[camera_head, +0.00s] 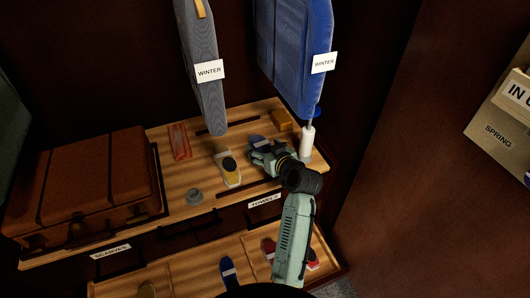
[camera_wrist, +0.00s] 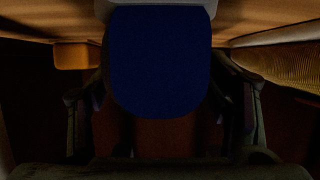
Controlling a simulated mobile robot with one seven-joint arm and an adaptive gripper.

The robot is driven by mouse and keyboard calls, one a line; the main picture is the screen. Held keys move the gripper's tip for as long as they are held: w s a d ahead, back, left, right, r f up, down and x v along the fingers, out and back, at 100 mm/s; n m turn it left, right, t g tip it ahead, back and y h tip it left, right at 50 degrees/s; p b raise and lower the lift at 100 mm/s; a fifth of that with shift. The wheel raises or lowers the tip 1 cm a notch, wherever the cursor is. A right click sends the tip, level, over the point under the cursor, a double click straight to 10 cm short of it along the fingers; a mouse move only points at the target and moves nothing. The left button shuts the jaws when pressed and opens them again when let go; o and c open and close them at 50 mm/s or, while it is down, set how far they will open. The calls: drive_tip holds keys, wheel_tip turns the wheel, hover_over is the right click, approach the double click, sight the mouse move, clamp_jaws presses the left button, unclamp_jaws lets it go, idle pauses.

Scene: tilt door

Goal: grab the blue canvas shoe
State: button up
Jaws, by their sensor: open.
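A blue shoe (camera_head: 261,142) is on the wooden shelf, partly hidden by my gripper in the head view. In the wrist view a dark blue rounded surface (camera_wrist: 158,60) with a pale edge at the top fills the middle; it looks like this shoe. My gripper (camera_head: 262,153) is at the shoe and open. In the wrist view its dark fingers (camera_wrist: 160,118) stand to the left and right of the blue surface. Contact cannot be told in the dim light. A second blue shoe (camera_head: 229,273) lies in the lower compartment.
A brown suitcase (camera_head: 85,190) fills the shelf's left. Grey (camera_head: 203,75) and blue (camera_head: 297,55) garments hang above.

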drive_tip(key=c, duration=1.3)
drive_tip(key=shift+a+r, duration=0.1)
